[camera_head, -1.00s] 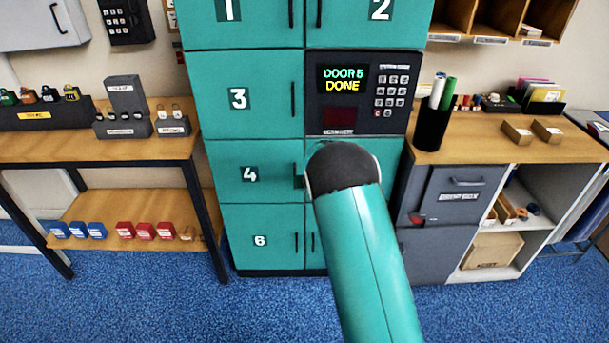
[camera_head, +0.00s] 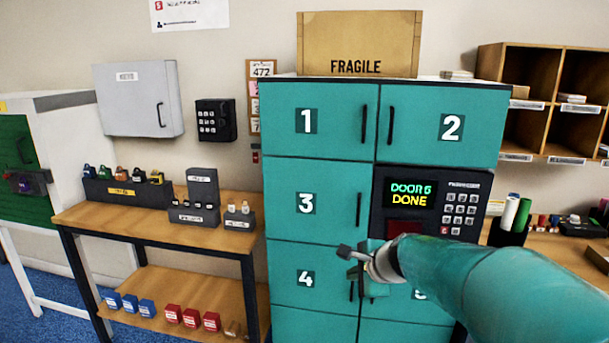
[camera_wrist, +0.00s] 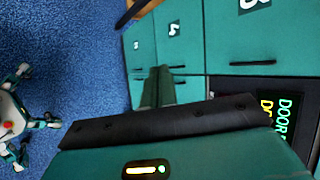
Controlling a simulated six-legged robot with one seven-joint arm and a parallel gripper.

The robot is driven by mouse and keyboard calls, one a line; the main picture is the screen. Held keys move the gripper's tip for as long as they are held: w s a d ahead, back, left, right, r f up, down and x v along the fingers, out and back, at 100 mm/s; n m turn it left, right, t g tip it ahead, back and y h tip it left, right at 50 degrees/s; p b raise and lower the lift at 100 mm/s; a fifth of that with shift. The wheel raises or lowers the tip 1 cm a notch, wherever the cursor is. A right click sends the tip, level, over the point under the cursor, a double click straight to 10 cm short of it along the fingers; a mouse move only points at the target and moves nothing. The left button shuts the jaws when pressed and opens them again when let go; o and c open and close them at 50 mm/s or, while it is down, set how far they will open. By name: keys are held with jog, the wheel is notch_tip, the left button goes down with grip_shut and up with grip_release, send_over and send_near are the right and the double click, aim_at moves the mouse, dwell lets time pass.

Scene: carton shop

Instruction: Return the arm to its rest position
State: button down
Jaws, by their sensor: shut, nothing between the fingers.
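My arm reaches in from the right in the head view, and my gripper (camera_head: 352,262) is at its end, in front of the teal locker (camera_head: 330,180). The gripper is shut and holds nothing. It overlaps the locker front near doors 4 and 5, and I cannot tell the gap to it. In the wrist view my gripper (camera_wrist: 156,86) shows with its fingers together, with locker doors and blue carpet behind. The visible locker doors look shut. The locker's display (camera_head: 411,193) reads DOOR and DONE; its digit looks like 5 or 6. My arm hides the lower right locker.
A wooden bench (camera_head: 150,215) with padlocks stands left of the locker, with blue and red blocks on its lower shelf. A FRAGILE carton (camera_head: 359,45) sits on the locker. A counter with a black pen cup (camera_head: 508,228) is on the right. Blue carpet lies below.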

jog(key=s+d+n+g+h, duration=0.1)
jog(key=s+d+n+h, duration=0.1)
jog(key=s+n, duration=0.6)
jog(key=s+d+r+n+g+h, duration=0.1)
jog(key=s+n, duration=0.8)
jog(key=s, duration=1.2)
jog(key=shift+d+g+h, duration=0.3)
jog(key=shift+d+h, duration=0.3)
jog(key=shift+d, duration=0.05)
